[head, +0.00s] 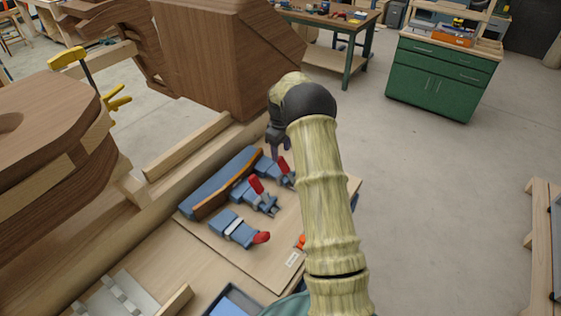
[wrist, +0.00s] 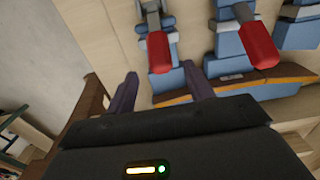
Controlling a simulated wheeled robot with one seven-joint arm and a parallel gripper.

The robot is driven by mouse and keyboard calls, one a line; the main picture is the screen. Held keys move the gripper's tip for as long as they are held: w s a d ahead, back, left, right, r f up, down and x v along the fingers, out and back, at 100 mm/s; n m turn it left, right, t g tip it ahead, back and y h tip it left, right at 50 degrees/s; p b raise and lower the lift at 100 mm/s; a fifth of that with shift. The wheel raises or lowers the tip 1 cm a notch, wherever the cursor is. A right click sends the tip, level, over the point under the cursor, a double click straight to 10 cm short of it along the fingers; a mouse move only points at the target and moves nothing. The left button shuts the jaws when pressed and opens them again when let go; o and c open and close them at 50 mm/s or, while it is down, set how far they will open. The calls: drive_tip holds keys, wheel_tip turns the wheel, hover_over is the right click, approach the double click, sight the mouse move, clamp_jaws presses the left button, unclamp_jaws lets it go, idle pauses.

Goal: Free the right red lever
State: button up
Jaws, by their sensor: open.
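Three blue toggle clamps with red-tipped levers stand in a row on a wooden board. The right red lever (head: 284,166) rises from the right clamp, closest to my gripper (head: 280,147). In the wrist view this red lever (wrist: 158,50) lies just beyond and between the fingertips of my gripper (wrist: 160,72), which is open and empty. I cannot tell if either finger touches it. The middle red lever (head: 256,184) also stands raised; it shows in the wrist view (wrist: 258,47), right of the fingers. The left red lever (head: 262,238) lies low, pointing toward the board's front.
A blue bar with an orange-brown strip (head: 222,192) runs behind the clamps. Large brown wooden chair forms (head: 205,50) stand behind and left. A yellow clamp (head: 118,102) is at the left. A blue tray (head: 233,302) sits at the front; open floor lies right.

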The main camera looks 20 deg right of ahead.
sight(281, 164)
wheel_tip(281, 164, down, 7)
drive_tip(key=shift+f+p, duration=0.1)
drive_tip(key=shift+p, duration=1.05)
clamp_jaws()
